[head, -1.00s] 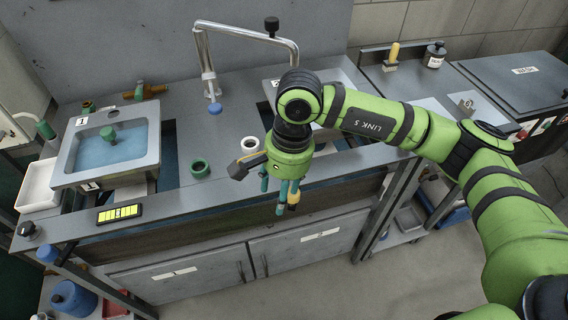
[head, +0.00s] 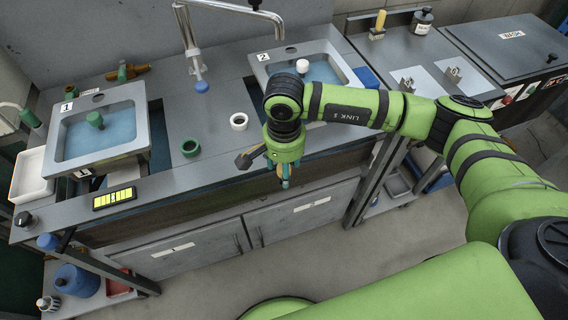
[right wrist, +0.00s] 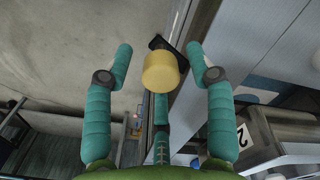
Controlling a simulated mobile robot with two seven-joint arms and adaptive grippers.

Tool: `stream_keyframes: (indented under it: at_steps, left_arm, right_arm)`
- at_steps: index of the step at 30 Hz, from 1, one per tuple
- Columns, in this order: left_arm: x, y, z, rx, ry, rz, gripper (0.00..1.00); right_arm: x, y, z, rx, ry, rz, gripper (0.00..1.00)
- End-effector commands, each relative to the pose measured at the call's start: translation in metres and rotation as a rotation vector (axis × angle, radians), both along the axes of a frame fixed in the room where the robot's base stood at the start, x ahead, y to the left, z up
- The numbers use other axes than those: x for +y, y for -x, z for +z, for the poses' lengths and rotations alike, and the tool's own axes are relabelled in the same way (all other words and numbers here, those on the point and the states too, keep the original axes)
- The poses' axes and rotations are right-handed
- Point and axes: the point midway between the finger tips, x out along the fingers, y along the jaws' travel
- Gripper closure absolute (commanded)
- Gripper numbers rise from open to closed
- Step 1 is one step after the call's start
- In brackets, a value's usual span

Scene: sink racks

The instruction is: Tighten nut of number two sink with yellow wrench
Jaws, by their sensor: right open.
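The number two sink (head: 340,57) is a grey basin set in the counter, tagged 2 (head: 263,57); its tag also shows in the right wrist view (right wrist: 243,135). I see no nut beneath it. My right gripper (head: 283,181) points down in front of the counter, left of and nearer than that sink. In the right wrist view its teal fingers (right wrist: 163,62) are spread. Between them is a yellow cylinder (right wrist: 161,72) with a dark block beyond, likely the yellow wrench. In the head view a dark piece (head: 247,158) juts out left of the gripper. My left gripper is not in view.
Sink one (head: 136,97) stands at the left. A yellow display (head: 114,198) sits on the front edge. The floor before the cabinets is clear.

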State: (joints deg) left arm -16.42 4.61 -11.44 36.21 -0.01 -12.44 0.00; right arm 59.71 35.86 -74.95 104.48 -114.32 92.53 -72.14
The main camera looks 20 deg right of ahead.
Motion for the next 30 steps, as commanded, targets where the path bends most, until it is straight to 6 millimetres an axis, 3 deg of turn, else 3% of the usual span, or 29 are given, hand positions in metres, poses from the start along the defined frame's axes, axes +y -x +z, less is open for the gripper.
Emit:
stream_keyframes:
  at_steps: [1, 5, 13, 24, 30]
  left_arm:
    - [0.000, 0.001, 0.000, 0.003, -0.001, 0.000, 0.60]
    - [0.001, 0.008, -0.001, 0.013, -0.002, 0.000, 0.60]
    - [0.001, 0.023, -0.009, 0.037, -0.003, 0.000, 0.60]
    - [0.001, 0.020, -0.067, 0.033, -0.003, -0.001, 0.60]
    - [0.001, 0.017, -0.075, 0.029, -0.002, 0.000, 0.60]
  right_arm:
    - [0.000, 0.000, 0.000, 0.000, 0.000, 0.000, 0.48]
    - [0.000, 0.000, 0.000, -0.001, -0.001, 0.000, 1.00]
    - [-0.006, 0.002, -0.002, -0.001, 0.000, 0.020, 1.00]
    - [-0.078, 0.026, -0.007, -0.004, 0.001, 0.274, 1.00]
    - [-0.094, 0.030, -0.001, -0.002, 0.001, 0.344, 1.00]
